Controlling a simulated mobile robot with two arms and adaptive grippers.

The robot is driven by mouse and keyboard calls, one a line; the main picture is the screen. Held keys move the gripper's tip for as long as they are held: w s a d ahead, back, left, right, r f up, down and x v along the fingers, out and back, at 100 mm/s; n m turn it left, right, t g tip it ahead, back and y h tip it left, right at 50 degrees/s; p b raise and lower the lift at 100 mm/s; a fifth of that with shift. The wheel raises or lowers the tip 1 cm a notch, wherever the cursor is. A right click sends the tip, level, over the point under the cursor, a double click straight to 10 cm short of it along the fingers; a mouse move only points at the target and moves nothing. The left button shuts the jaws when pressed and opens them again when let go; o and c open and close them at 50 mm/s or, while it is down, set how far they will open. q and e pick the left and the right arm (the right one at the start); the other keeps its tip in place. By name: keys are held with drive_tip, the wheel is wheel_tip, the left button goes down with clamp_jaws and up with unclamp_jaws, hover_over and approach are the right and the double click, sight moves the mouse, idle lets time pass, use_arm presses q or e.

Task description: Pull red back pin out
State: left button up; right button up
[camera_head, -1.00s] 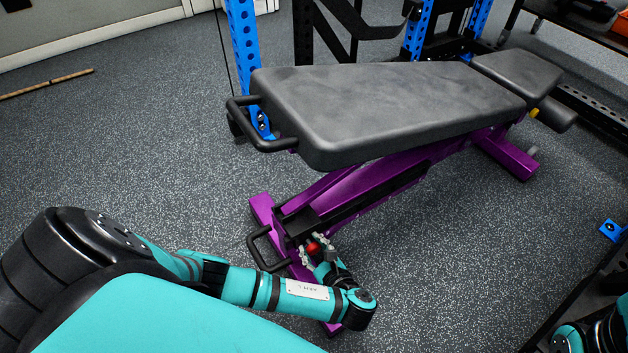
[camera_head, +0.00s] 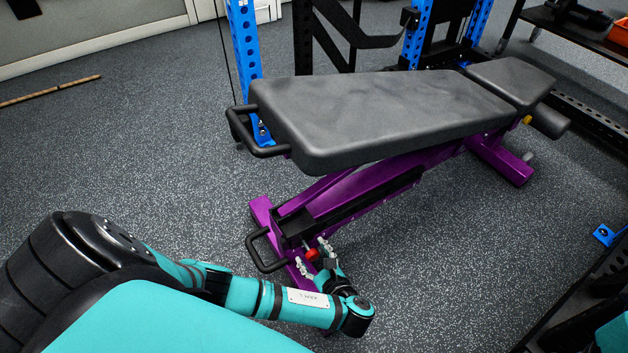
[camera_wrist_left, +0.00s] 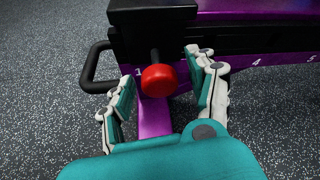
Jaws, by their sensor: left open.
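The red back pin (camera_head: 312,253) is a round red knob on a short dark shaft at the rear of the purple bench frame. In the left wrist view the red knob (camera_wrist_left: 158,80) sits between the two open fingers of my left gripper (camera_wrist_left: 162,88), with a gap on both sides. In the head view my left gripper (camera_head: 314,261) is at the bench's rear foot, its fingers on either side of the knob. The weight bench (camera_head: 390,110) has a dark grey pad on a purple frame. My right gripper is not in view.
A black loop handle (camera_wrist_left: 95,68) is on the frame just left of the knob. A blue rack upright (camera_head: 246,60) stands behind the bench. A wooden stick (camera_head: 50,90) lies on the floor at far left.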

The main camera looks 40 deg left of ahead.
use_arm(q)
drive_tip(key=v, duration=1.2)
drive_tip(key=shift+f, duration=0.1)
